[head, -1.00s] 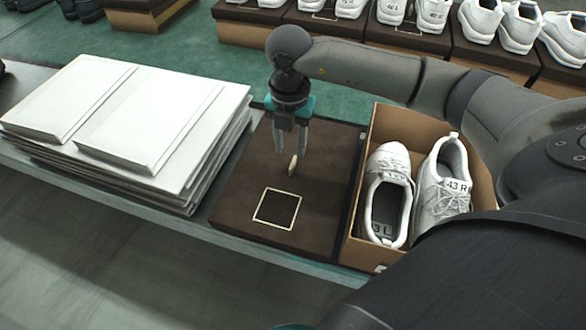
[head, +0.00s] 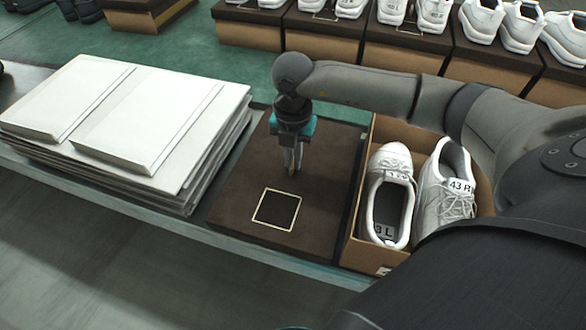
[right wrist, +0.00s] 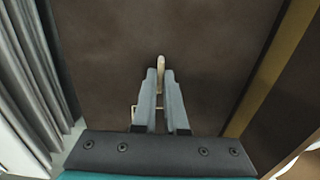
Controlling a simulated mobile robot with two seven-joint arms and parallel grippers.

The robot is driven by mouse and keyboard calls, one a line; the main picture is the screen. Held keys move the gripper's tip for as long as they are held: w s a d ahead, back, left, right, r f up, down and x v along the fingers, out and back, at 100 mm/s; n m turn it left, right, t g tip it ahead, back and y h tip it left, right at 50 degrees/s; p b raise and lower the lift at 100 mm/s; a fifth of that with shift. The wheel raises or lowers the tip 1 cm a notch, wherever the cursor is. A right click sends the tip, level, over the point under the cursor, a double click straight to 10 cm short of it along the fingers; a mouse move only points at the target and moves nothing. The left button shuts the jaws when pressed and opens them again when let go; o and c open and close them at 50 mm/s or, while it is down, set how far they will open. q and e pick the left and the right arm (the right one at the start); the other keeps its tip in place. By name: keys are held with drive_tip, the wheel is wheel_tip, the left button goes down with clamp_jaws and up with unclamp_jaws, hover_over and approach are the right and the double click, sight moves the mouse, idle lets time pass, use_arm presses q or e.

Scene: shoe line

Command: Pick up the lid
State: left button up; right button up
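The lid (head: 240,193) is a flat dark brown panel with a pale square outline, lying on the bench between the white stack and the open shoe box. It fills much of the right wrist view (right wrist: 110,60). A small tan tab (right wrist: 160,63) stands up from the lid. My right gripper (head: 292,172) points down over the lid. In the right wrist view its fingertips (right wrist: 160,72) are close together, one on each side of the tab, and look shut on it. The lid lies flat. My left gripper is not in view.
An open brown box (head: 350,252) with a pair of white shoes (head: 389,195) stands right beside the lid. A stack of white sheets (head: 150,120) is close on the left. More boxes with shoes (head: 320,40) line the back, across a green strip.

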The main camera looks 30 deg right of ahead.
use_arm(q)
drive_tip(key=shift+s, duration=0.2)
use_arm(e)
clamp_jaws()
drive_tip(key=shift+r, duration=0.1)
drive_tip(key=shift+r, duration=0.6)
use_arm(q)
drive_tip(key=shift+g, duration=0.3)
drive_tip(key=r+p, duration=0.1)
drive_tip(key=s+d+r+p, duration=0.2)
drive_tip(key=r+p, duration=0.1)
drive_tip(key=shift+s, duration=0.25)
use_arm(e)
wheel_tip(320, 180, up, 19)
drive_tip(key=shift+f, duration=0.15)
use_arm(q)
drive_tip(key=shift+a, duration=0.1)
use_arm(e)
drive_tip(key=shift+o, duration=0.2)
unclamp_jaws()
clamp_jaws()
